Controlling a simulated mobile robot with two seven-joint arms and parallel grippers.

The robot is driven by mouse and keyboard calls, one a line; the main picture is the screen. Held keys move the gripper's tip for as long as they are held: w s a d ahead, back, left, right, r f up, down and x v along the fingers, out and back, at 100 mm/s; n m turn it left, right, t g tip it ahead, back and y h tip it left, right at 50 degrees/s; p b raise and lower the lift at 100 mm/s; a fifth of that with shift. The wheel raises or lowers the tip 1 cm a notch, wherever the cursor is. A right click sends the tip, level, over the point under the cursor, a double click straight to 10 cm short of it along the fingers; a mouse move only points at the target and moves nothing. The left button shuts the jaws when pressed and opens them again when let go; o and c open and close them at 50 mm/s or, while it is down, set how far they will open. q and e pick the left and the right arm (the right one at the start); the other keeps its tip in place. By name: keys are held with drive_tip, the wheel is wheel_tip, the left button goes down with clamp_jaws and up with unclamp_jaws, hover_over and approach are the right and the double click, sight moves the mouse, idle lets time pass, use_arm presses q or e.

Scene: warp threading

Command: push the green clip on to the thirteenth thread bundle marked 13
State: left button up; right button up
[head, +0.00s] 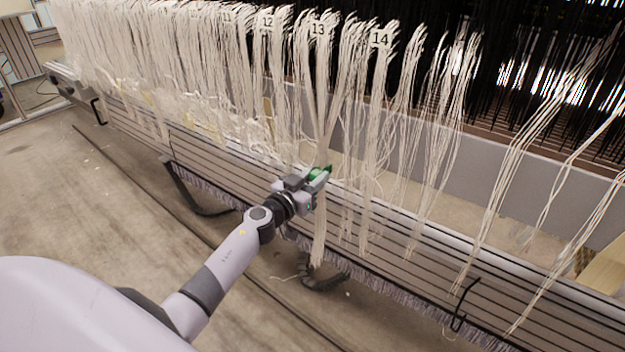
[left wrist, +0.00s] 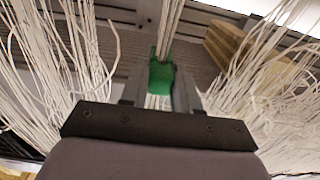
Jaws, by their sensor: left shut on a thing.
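The green clip (head: 316,174) is held between the fingers of my left gripper (head: 318,180). In the left wrist view the clip (left wrist: 160,77) sits between the two grey fingers (left wrist: 160,92), its notched end pointing away from me. The thread bundle marked 13 (head: 321,110) hangs down from its label and passes right at the clip. In the left wrist view a narrow strand bundle (left wrist: 170,25) runs up from the clip's far end. I cannot tell whether the threads are inside the clip's opening. My right gripper is out of view.
Bundle 12 (head: 275,90) hangs close on the left and bundle 14 (head: 377,120) on the right. The slatted loom beam (head: 400,262) runs behind and below. A black hook (head: 463,305) is at the lower right. The floor (head: 100,220) at left is mostly open.

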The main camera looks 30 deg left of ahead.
use_arm(q)
drive_tip(key=shift+w, duration=0.3)
idle(0.8)
drive_tip(key=shift+w, duration=0.15)
idle(0.6)
drive_tip(key=shift+r, duration=0.1)
